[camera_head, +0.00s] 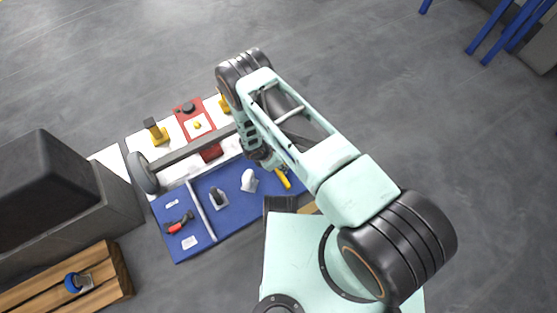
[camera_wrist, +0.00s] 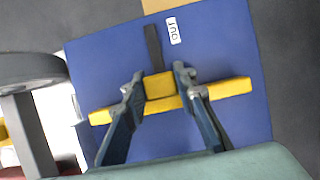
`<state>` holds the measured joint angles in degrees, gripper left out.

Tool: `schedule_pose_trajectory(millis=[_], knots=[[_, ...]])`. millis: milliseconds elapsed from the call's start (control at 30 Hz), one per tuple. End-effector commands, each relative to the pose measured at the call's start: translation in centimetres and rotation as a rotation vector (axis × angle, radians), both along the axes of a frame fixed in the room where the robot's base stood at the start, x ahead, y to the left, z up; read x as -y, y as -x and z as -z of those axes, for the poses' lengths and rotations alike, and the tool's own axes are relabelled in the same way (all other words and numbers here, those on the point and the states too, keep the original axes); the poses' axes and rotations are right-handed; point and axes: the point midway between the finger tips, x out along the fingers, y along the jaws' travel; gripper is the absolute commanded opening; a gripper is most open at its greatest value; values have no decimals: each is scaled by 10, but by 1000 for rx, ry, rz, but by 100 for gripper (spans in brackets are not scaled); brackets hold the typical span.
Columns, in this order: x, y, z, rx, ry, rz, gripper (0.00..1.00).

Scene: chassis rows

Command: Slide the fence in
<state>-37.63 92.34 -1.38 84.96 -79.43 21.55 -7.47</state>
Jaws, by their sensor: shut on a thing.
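The fence is a yellow bar with a raised block at its middle (camera_wrist: 160,86). It lies across the blue board (camera_wrist: 215,45) in the wrist view. A dark slot (camera_wrist: 153,47) runs from the block towards a small white label reading OUT, seen upside down. My gripper (camera_wrist: 158,82) has a finger on each side of the yellow block and is closed on it. In the head view a yellow piece of the fence (camera_head: 283,177) shows beside my arm at the board's right part. My gripper there is mostly hidden behind my arm.
A dark axle bar (camera_head: 190,150) with a wheel (camera_head: 142,172) lies left of my gripper, over white and red plates. A red-handled tool (camera_head: 179,222), a grey block (camera_head: 218,198) and a white piece (camera_head: 249,180) are on the board. A dark box (camera_head: 45,190) stands left.

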Motion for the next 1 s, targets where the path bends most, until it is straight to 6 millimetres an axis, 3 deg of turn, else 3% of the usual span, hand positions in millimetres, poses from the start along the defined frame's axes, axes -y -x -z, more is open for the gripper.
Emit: schedule_pose_trajectory(millis=[533,567,700,1000], knots=[[-2,4,0,-5,-12,-2,0],[-2,5,0,-5,-12,-2,29],[-2,5,0,-6,-12,-2,44],[-2,5,0,-7,-11,-1,44]])
